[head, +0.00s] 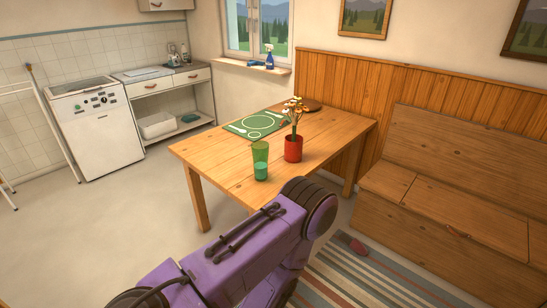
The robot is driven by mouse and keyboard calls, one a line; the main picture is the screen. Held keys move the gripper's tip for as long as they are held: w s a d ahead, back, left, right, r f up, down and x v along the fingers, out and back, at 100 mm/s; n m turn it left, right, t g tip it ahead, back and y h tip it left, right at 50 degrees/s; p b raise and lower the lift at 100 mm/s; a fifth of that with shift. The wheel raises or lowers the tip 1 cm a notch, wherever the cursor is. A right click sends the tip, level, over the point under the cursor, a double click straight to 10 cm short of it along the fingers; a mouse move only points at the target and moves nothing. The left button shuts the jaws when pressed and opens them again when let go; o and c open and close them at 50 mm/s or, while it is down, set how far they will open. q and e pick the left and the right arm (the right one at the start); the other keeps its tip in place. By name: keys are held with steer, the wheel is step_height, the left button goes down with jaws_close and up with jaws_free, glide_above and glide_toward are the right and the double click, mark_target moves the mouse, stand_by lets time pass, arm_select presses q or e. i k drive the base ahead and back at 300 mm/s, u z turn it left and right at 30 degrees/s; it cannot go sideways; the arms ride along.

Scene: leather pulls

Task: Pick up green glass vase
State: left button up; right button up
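A tall green glass vessel (260,150), which looks like the green glass vase, stands upright on the wooden table (218,168) near its front edge. A shorter teal-green glass (261,172) stands in front of it and hides its lower part. A red pot (293,148) with flowers stands close to their right. A purple arm of mine reaches up from the bottom, its dark rounded joint below and right of the glasses in the picture. No fingers of either gripper show.
A green place mat (258,123) with a plate outline and a dark round board (311,106) lie farther back on the table. A wooden bench (450,190) stands at the right. A striped rug (345,275) with a reddish item (359,246) lies on the floor. Floor left of the table is clear.

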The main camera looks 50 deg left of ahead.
mark_target(260, 162)
steer(key=i, duration=1.55)
steer(key=u, duration=2.7)
steer(key=i, duration=0.3)
steer(key=u, duration=1.2)
